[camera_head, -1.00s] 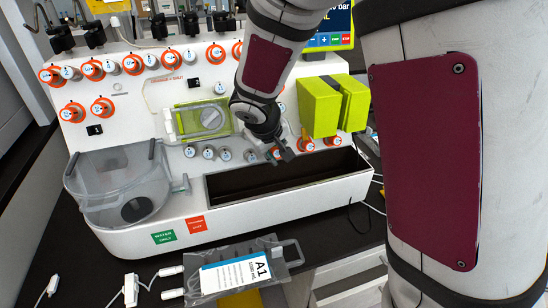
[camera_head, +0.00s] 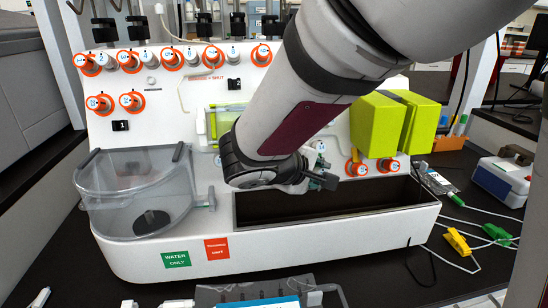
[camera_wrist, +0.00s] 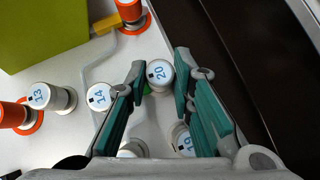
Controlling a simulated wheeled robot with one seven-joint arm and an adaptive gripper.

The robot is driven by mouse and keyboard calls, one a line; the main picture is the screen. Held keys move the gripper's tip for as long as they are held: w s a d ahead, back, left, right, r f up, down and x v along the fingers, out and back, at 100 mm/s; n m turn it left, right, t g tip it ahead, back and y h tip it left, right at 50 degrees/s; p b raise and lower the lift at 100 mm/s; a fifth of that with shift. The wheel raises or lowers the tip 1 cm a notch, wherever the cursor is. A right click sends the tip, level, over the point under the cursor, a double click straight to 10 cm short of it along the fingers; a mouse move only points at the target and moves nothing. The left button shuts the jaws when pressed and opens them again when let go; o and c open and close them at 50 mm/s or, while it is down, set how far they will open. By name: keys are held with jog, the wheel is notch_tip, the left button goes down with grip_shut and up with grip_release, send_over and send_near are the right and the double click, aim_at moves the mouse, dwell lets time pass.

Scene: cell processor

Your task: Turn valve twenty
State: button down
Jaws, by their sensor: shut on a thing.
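Valve twenty (camera_wrist: 160,73) is a pale knob with a blue "20" on its cap. In the wrist view it stands between the tips of my gripper (camera_wrist: 160,75), whose green-padded fingers are shut on its sides. In the head view my gripper (camera_head: 322,178) is at the lower front panel of the white cell processor (camera_head: 150,260), above the dark trough. There my arm hides valve twenty.
Valve 19 (camera_wrist: 184,142) lies close beside the right finger, and valve 14 (camera_wrist: 100,96) lies left of the left finger. Valve 13 (camera_wrist: 40,95) is farther left. The green box (camera_head: 372,125) stands near the gripper. The trough (camera_head: 330,205) is empty.

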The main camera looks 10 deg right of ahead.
jog(key=shift+n+b, duration=0.3)
dwell(0.4)
jog(key=c, duration=1.4)
grip_release()
jog(key=v, duration=1.2)
jog(key=shift+f, duration=0.25)
jog(key=shift+s+a, duration=0.1)
jog(key=shift+a, duration=0.05)
